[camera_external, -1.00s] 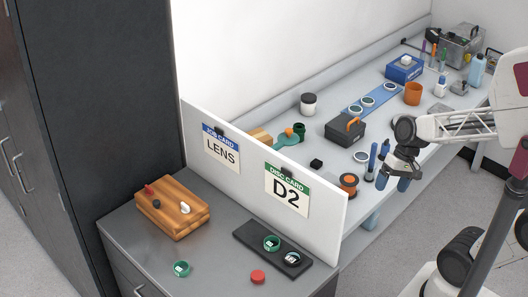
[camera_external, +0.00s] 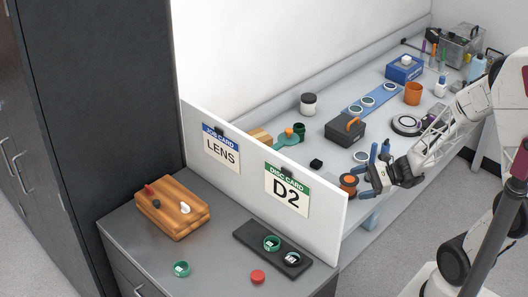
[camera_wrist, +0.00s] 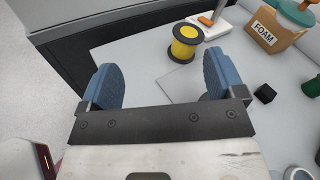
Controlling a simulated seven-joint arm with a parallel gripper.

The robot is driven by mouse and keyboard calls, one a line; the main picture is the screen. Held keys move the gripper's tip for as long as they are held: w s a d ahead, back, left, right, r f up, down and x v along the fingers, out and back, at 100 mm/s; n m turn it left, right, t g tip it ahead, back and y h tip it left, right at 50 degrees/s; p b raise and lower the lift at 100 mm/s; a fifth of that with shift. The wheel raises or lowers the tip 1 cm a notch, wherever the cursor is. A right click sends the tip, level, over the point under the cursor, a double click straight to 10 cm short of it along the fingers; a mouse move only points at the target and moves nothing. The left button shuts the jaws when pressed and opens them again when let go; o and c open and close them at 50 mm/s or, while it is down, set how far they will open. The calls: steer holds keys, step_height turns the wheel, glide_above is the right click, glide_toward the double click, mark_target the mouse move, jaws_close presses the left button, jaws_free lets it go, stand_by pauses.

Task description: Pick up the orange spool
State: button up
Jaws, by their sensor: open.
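The orange spool (camera_external: 348,181), with dark flanges, stands on the bench just right of the D2 card panel in the external view. My gripper (camera_external: 366,186) is open close to its right side, fingers pointing left; I cannot tell whether they touch. No orange spool shows there; the gripper body hides the lower part. A yellow spool (camera_wrist: 185,42) with black flanges stands beyond the fingers there.
The white divider panel (camera_external: 325,204) stands close to the left. A small black cube (camera_external: 316,163) and a dark box with an orange handle (camera_external: 345,131) lie behind. A FOAM box (camera_wrist: 272,28) and a white block (camera_wrist: 212,30) stand beyond the fingers. Blue upright tools (camera_external: 373,151) are near the gripper.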

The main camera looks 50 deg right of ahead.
mark_target(349, 180)
steer(key=d+f+m+t+h, duration=0.1)
steer(key=d+m, duration=0.1)
steer(key=w+d+f+m+t+h, duration=0.1)
steer(key=f+m+t, duration=0.1)
steer(key=w+d+f+m+t, duration=0.1)
steer(key=d+m, duration=0.1)
steer(key=shift+d+f+t+h, duration=0.2)
steer(key=shift+d+t+h, duration=0.1)
steer(key=shift+t+h, duration=0.1)
steer(key=d+f+m+t+h, duration=0.1)
steer(key=f, duration=0.1)
steer(key=s+d+f+m+h, duration=0.1)
steer(key=d+f+m, duration=0.1)
steer(key=shift+d+f+m+t+h, duration=0.1)
steer(key=shift+m+t+h, duration=0.2)
steer(key=shift+t, duration=0.1)
steer(key=shift+w, duration=0.2)
steer(key=shift+x, duration=1.2)
steer(key=shift+r+x, duration=0.15)
steer(key=shift+x, duration=1.15)
steer(key=shift+r+x, duration=0.1)
steer(key=shift+x, duration=1.2)
steer(key=shift+d, duration=0.1)
